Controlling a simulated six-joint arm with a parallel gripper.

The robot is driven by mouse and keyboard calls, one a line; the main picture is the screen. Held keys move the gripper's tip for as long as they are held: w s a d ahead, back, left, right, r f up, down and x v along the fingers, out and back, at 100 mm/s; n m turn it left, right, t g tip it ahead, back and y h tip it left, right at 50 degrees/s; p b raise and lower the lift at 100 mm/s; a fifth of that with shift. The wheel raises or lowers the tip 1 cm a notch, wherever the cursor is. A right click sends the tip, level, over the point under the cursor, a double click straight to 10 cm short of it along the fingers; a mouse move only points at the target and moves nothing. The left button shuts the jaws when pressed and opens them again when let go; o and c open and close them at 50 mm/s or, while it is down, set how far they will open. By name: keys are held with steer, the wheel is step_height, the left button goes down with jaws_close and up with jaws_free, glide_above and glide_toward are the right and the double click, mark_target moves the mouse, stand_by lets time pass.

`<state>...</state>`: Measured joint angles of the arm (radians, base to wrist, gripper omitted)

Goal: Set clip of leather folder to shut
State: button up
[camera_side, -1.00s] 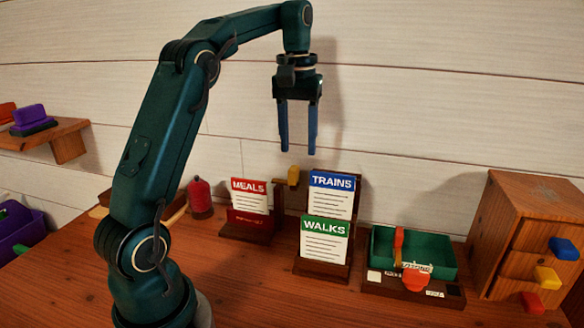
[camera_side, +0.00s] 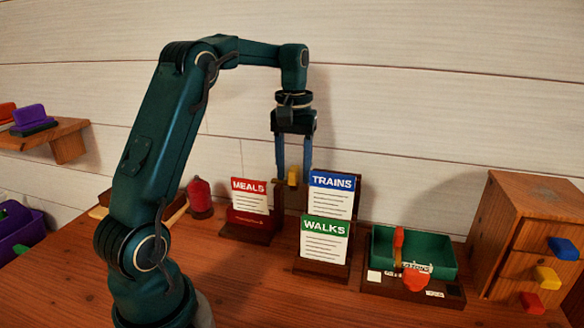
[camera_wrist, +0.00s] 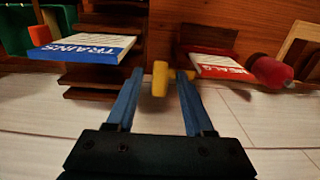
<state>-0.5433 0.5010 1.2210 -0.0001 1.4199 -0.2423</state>
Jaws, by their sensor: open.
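My gripper (camera_side: 293,172) is open, pointing down, with its two blue fingers on either side of a yellow knob (camera_side: 292,179). In the wrist view the yellow knob (camera_wrist: 160,78) stands between the fingertips, with a gap on each side. The knob sits on a brown upright part between the MEALS card (camera_side: 249,196) and the TRAINS card (camera_side: 331,194). I cannot tell for certain which thing is the leather folder, or whether the knob is its clip.
The WALKS card (camera_side: 324,240) stands in front of TRAINS. A red bottle-like object (camera_side: 200,197) is left of MEALS. A green tray (camera_side: 440,263) with a red-orange lever (camera_side: 398,245) and a wooden drawer cabinet (camera_side: 527,225) stand at the right. The front of the desk is clear.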

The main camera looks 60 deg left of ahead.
jaws_close()
stand_by(1.4)
